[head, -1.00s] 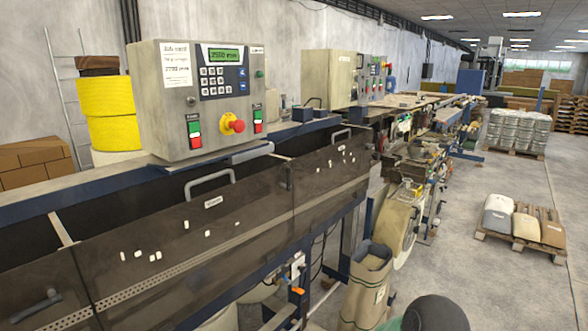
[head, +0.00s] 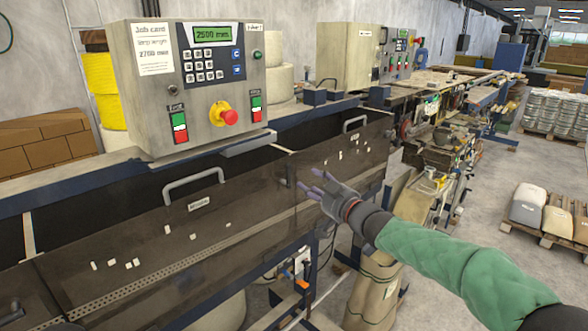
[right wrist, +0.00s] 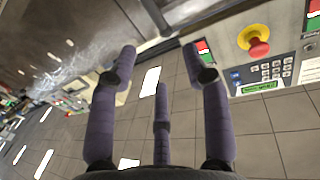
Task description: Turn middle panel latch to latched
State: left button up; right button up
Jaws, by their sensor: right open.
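The middle panel (head: 150,240) is a dark see-through cover with a grey bar handle (head: 194,184) and a small label. A small dark latch-like piece (head: 292,168) sits at the seam between it and the panel to its right; it is too small to tell its turn. My right gripper (head: 314,182) is just right of that seam, in front of the panels, with fingers spread and empty. The right wrist view shows its purple fingers (right wrist: 160,75) apart with nothing between them. My left gripper is not in view.
A control box (head: 200,85) with a red stop button (head: 229,117) stands above the panels. Another dark latch handle (head: 12,314) shows at lower left. A brown sack (head: 375,290) stands below my right arm.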

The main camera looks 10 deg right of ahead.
jog(key=x, duration=1)
jog(key=shift+w, duration=0.1)
grip_shut()
